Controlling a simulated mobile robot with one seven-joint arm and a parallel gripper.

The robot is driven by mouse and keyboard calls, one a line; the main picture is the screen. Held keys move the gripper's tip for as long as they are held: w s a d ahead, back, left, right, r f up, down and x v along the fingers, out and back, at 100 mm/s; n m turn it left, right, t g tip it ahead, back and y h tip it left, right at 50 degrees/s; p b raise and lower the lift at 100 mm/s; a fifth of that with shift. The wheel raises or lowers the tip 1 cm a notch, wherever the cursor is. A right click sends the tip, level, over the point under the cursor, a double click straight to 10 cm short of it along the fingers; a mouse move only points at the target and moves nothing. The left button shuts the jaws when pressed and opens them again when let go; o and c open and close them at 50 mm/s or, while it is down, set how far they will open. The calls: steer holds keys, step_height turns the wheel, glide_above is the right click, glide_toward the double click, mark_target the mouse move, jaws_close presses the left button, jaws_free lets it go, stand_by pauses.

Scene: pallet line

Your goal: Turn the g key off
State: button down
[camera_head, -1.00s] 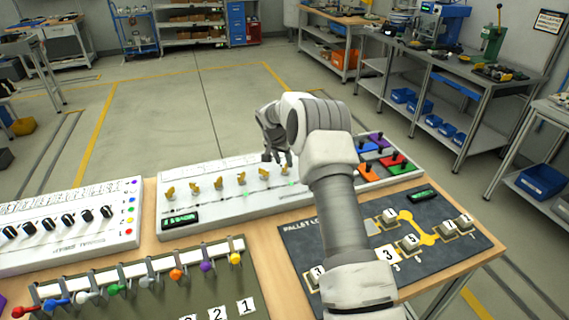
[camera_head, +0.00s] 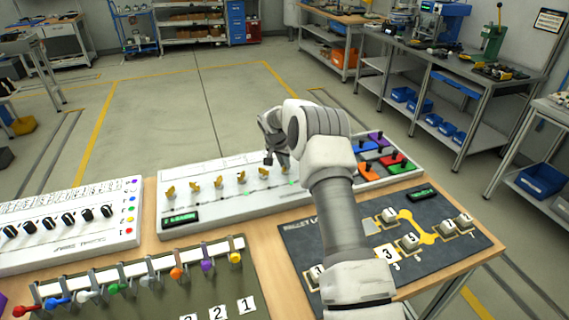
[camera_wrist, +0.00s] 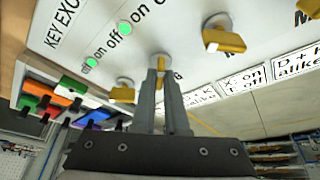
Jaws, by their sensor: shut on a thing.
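The white key panel (camera_head: 215,212) lies across the table with a row of gold keys. In the wrist view my gripper (camera_wrist: 167,75) is shut on the g key (camera_wrist: 160,62), whose pale round base shows at the fingertips and a letter G is printed beside it. The fingers hide most of this key, so its angle is hard to tell. Neighbouring gold keys (camera_wrist: 224,40) (camera_wrist: 122,94) stand clear on both sides. Two green lights (camera_wrist: 92,62) shine by printed "off" and "on" words. In the head view my gripper (camera_head: 277,158) is over the panel's right part, its fingertips partly hidden.
Coloured switch blocks (camera_head: 380,155) sit at the panel's right end. A dark pallet board (camera_head: 440,245) lies in front right, and a rack of coloured-handled levers (camera_head: 150,270) front left. A white knob panel (camera_head: 70,240) is at left. The floor behind is clear.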

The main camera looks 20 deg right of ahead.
steer(key=shift+n, duration=0.3)
steer(key=n+y+b, duration=0.1)
steer(key=n, duration=0.2)
steer(key=shift+d+t+b, duration=0.15)
steer(key=shift+t+b, duration=0.25)
steer(key=n+y, duration=0.1)
steer(key=n, duration=0.1)
steer(key=n+y, duration=0.1)
steer(key=n, duration=0.2)
steer(key=shift+s+d+t, duration=0.1)
steer(key=shift+t, duration=0.2)
steer(key=n+y, duration=0.2)
steer(key=n, duration=0.2)
steer(key=shift+d+n+b, duration=0.15)
steer(key=shift+n+b, duration=0.25)
steer(key=shift+n+g+y, duration=0.6)
steer(key=shift+n+y, duration=0.1)
steer(key=shift+n, duration=1.5)
steer(key=c, duration=0.9)
jaws_free()
steer(key=shift+c, duration=0.2)
